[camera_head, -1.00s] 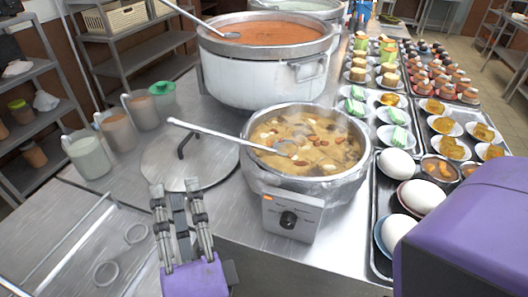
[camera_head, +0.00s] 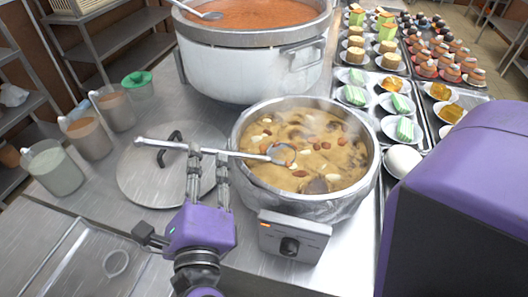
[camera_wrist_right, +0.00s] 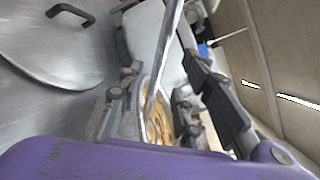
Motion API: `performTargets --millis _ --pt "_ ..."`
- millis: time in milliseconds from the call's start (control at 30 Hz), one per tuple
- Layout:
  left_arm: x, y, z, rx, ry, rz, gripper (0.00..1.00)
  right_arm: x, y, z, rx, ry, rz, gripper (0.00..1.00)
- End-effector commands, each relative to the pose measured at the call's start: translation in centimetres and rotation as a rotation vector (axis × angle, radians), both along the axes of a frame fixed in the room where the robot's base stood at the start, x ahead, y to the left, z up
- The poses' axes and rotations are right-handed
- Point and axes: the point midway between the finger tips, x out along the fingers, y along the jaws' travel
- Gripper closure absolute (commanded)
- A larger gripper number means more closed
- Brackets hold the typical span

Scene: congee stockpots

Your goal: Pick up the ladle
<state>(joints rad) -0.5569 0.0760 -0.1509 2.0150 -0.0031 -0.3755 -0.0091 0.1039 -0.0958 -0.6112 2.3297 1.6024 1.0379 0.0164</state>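A metal ladle (camera_head: 240,153) rests across the near pot (camera_head: 364,186) of simmering soup, its bowl in the soup and its long handle reaching left over the pot's rim. My right gripper (camera_head: 208,160) is at the handle, left of the pot, fingertips pointing away from me. In the right wrist view the handle (camera_wrist_right: 170,45) runs between the two spread fingers (camera_wrist_right: 160,100), with gaps visible beside it. My left gripper is out of view.
A large pot of orange soup (camera_head: 255,82) with another ladle (camera_head: 200,10) stands behind. A round lid (camera_head: 150,180) lies left of the near pot, beside several jugs (camera_head: 87,138). Trays of food line the right. A purple body part of mine covers the lower right.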

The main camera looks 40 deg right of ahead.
Motion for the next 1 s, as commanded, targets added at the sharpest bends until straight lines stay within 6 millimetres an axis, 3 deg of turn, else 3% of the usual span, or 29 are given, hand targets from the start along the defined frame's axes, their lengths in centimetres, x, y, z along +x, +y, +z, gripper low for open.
performTargets --millis 300,567,833,1000 --pt "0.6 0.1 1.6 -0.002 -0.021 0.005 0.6 4.1 -1.6 0.5 -0.002 -0.004 0.001 0.67" --pt "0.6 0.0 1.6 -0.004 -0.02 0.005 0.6 4.4 -1.8 0.2 -0.001 0.0 -0.001 0.67" --pt "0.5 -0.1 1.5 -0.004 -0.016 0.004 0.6 4.4 -1.8 0.2 0.0 -0.001 -0.001 0.98" --pt "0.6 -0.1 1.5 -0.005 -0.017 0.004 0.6 4.4 -1.8 0.2 0.0 0.0 0.0 1.0"
